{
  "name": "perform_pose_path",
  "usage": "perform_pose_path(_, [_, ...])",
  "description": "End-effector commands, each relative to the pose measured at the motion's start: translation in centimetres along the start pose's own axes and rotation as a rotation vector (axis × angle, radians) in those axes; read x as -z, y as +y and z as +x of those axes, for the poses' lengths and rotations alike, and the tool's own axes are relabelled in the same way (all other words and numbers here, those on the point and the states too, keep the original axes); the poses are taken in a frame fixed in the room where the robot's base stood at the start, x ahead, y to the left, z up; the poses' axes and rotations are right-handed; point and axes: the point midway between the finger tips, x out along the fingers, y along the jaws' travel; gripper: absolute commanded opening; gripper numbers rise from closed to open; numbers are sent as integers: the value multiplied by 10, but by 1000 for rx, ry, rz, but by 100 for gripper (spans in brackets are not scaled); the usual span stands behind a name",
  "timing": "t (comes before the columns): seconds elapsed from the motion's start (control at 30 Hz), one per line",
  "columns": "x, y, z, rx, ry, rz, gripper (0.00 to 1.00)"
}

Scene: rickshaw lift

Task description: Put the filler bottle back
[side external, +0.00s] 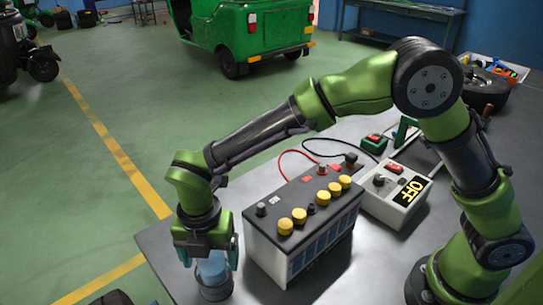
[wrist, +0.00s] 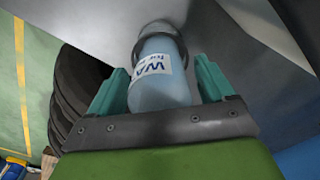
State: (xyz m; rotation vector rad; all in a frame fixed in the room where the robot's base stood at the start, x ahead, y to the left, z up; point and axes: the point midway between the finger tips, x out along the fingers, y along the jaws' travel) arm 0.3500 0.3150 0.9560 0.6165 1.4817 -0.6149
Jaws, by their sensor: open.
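The filler bottle (side external: 212,268) is pale blue and stands near the front left edge of the grey table. A dark ring or cup (side external: 214,291) surrounds its lower part; I cannot tell whether this is a holder. In the wrist view the bottle (wrist: 163,88) shows a white label with blue letters. My gripper (side external: 208,252) is just above the bottle and points down. Its two teal fingers are open, one on each side of the bottle, and in the wrist view (wrist: 158,85) gaps show between them and it.
A battery (side external: 305,220) with yellow caps stands close to the right of my gripper. Red and black cables run from it towards a grey box (side external: 393,195) marked OFF. Dark stacked rounds (wrist: 75,105) lie left of the bottle in the wrist view. A green rickshaw (side external: 245,35) stands behind.

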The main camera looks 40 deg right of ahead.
Motion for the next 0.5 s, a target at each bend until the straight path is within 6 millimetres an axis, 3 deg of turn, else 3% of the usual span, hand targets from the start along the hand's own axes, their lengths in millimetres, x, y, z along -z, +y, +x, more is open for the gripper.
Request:
perform_pose_path(0.23, [1,1,-12,-4,0,0,82])
perform_pose_path(0.5, [0,1,-69,-8,0,0,82])
